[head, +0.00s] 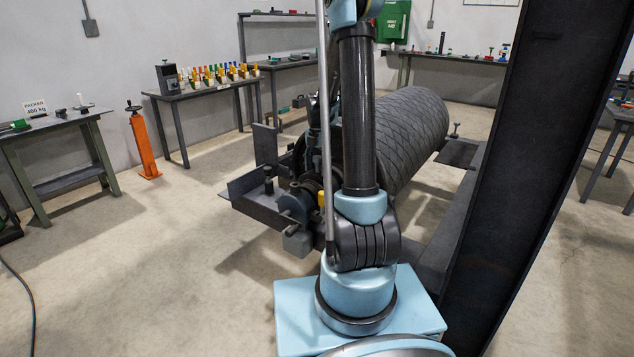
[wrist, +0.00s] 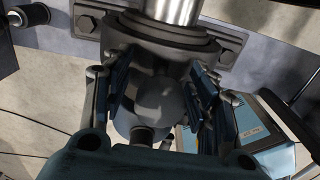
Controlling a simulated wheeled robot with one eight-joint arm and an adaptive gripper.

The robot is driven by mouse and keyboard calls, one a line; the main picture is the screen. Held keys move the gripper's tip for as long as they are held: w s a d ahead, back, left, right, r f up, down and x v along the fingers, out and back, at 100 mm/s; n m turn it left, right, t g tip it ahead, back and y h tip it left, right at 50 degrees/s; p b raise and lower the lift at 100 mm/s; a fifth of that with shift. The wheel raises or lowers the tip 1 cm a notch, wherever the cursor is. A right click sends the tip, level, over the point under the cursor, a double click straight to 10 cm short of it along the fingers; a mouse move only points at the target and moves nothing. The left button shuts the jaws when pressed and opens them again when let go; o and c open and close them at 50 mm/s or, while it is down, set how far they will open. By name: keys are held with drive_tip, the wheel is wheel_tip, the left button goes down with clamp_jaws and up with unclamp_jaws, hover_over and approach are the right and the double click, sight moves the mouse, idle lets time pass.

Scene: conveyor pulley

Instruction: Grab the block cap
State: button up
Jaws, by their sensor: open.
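In the wrist view, a dark grey rounded housing, which looks like the block cap (wrist: 152,97), lies between the two fingers of my gripper (wrist: 160,78). A short dark round stub sticks out of its lower side. The fingers stand apart on its left and right; I cannot tell whether either touches it. Behind it is a bolted dark mount (wrist: 228,48) with a shiny metal shaft (wrist: 170,8) above. In the head view, the bearing end of the pulley (head: 298,195) is partly hidden by my arm, and I cannot make out the cap or gripper clearly.
The ridged pulley drum (head: 412,130) lies behind my arm. A dark steel beam (head: 535,170) rises close on the right. Benches with tools, such as the one with coloured items (head: 205,90), line the walls. An orange stand (head: 143,145) stands left. The left floor is mostly clear.

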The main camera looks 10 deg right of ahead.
drive_tip(key=shift+f, duration=0.1)
drive_tip(key=shift+c, duration=0.3)
clamp_jaws()
idle(0.4)
